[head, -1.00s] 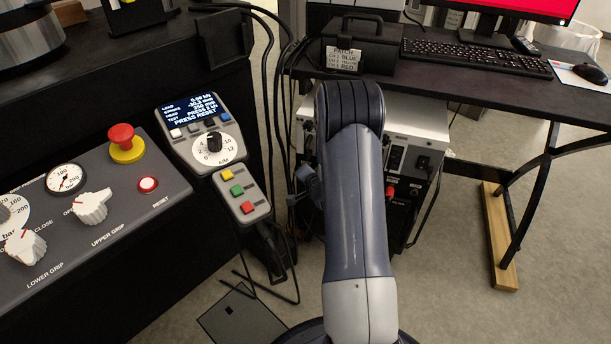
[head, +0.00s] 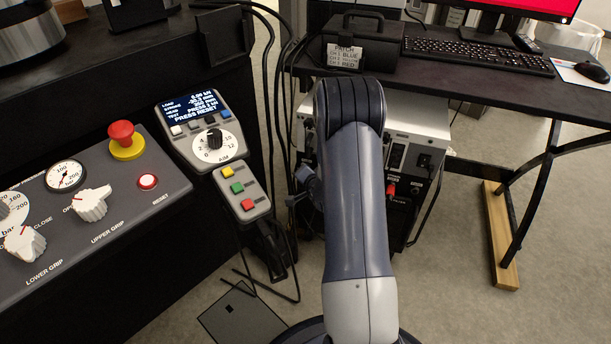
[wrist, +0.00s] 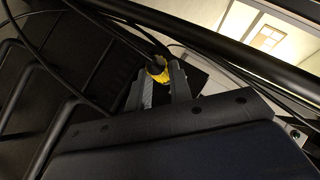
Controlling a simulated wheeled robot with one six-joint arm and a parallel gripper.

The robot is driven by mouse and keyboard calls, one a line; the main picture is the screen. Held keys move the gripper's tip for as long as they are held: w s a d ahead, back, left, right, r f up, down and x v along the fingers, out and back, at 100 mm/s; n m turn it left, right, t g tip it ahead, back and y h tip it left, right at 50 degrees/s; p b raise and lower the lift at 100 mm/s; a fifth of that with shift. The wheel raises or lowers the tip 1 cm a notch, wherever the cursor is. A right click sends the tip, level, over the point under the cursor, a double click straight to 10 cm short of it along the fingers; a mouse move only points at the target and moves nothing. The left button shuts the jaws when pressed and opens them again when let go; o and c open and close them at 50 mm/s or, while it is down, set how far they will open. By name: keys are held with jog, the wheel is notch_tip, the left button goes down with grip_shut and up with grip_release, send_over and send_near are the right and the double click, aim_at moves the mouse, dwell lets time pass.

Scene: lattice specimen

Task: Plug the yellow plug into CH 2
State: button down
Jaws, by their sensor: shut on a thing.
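In the wrist view my gripper (wrist: 162,88) is shut on the yellow plug (wrist: 158,68). The plug sits between the two fingertips, and a black cable runs from it toward the upper left. In the head view my arm covers the gripper and the plug. A grey-and-black cabinet (head: 420,130) under the desk is partly hidden behind my arm. A red plug (head: 391,189) shows on its lower panel. I cannot make out the CH 2 socket in either view.
A patch label (head: 345,57) is on a black case on the desk (head: 470,80). Black cables (head: 277,110) hang left of my arm and cross the wrist view. The control console (head: 120,200) stands at the left. Open floor lies right of the cabinet.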

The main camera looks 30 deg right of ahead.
jog(key=shift+s+a, duration=0.1)
jog(key=shift+s+a+b, duration=0.65)
jog(key=shift+s+a, duration=0.8)
